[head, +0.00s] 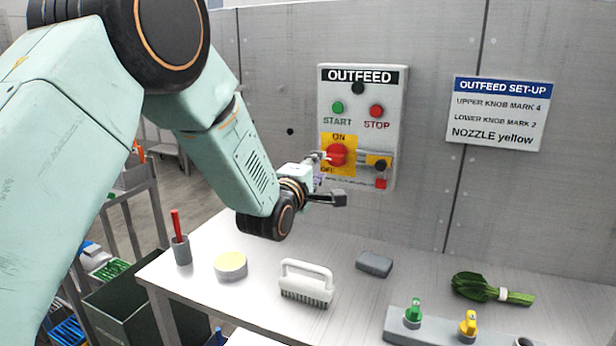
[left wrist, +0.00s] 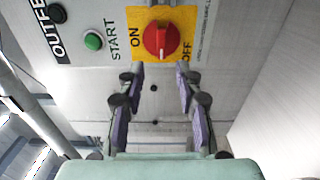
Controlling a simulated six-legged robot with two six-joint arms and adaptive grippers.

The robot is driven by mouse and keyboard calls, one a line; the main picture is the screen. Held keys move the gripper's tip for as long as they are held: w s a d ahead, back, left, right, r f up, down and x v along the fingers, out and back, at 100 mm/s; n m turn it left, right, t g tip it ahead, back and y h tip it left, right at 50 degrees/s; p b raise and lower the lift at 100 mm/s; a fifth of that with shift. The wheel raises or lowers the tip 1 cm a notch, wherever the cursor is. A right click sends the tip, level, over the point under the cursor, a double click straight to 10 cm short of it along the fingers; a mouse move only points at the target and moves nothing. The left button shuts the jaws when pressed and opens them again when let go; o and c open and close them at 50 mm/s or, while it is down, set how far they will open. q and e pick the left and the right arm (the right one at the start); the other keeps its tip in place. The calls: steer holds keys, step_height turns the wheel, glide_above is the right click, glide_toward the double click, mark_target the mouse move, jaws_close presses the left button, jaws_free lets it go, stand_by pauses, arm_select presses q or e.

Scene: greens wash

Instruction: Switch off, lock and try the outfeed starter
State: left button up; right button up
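The outfeed starter (head: 386,108) is a pale box on the wall with a green START button (head: 337,107) and a red STOP button (head: 376,111). Its red rotary knob (head: 337,155) sits on a yellow plate, ON above and OFF below. The knob also shows in the left wrist view (left wrist: 160,40); I cannot tell which mark it points to. A black fitting (head: 379,165) and a small red piece (head: 381,184) are right of the knob. My left gripper (left wrist: 160,74) is open and empty, its fingers spread just short of the knob. My right gripper is not in view.
On the metal table (head: 225,300) stand a red-handled tool in a cup (head: 181,250), a yellow-topped round pot (head: 230,266), a white brush (head: 306,283), a grey block (head: 374,264) and greens (head: 492,289). A bar (head: 430,336) with green and yellow nozzles is in front. A set-up sign (head: 498,112) hangs right.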

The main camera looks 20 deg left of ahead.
arm_select(q)
steer(key=s, duration=0.5)
steer(key=shift+a, duration=0.1)
stand_by(0.3)
steer(key=shift+s+f, duration=0.1)
